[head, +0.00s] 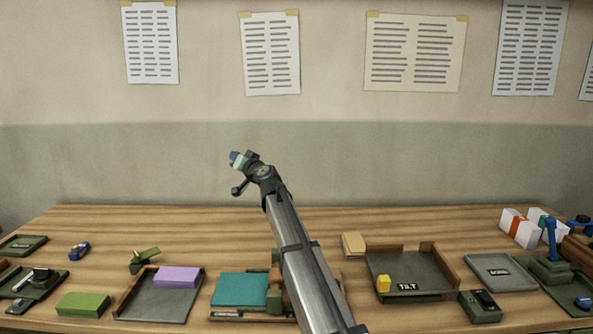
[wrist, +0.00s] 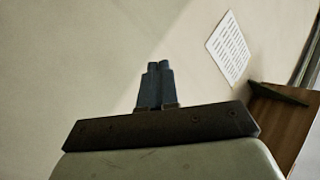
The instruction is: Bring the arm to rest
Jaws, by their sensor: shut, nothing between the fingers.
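My gripper (head: 234,156) is raised well above the table, in front of the wall, at the end of my arm in the middle of the head view. In the wrist view its two blue fingers (wrist: 157,85) are together with nothing between them. The gripper touches nothing. My arm reaches up and to the left from the bottom of the head view and hides part of the table behind it.
The wooden table (head: 180,222) holds a tray with a purple block (head: 179,277), a teal block (head: 240,288), a green block (head: 83,304), a dark tray (head: 410,268) with a yellow piece (head: 383,283), and white boxes (head: 520,228). Papers hang on the wall. The air around my gripper is clear.

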